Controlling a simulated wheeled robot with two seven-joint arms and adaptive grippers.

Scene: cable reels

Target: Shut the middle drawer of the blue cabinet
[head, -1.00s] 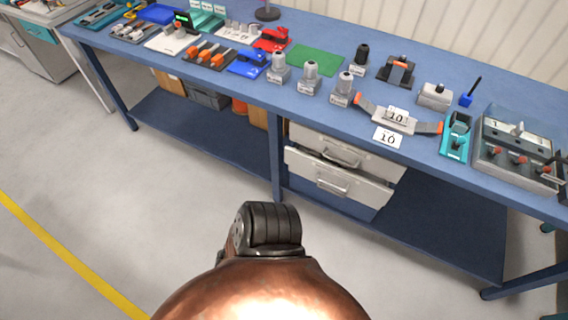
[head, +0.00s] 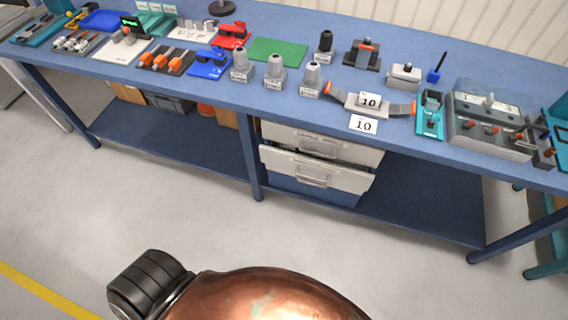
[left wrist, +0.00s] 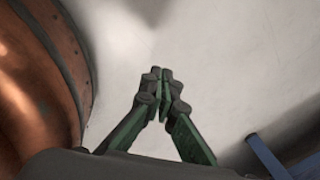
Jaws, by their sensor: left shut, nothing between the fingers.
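The blue cabinet (head: 312,193) stands under the workbench, its blue body showing below light grey drawer fronts. The upper drawer front (head: 340,146) sits further back. The drawer front below it, the middle drawer (head: 340,178), stands out from the cabinet, with a dark gap above it and a handle on its face. My right gripper is in neither view.
The blue workbench (head: 395,143) carries many small parts and fixtures. A bench leg (head: 251,160) stands just left of the cabinet. A lower shelf (head: 425,212) extends to the right. Grey floor in front of the drawers is clear.

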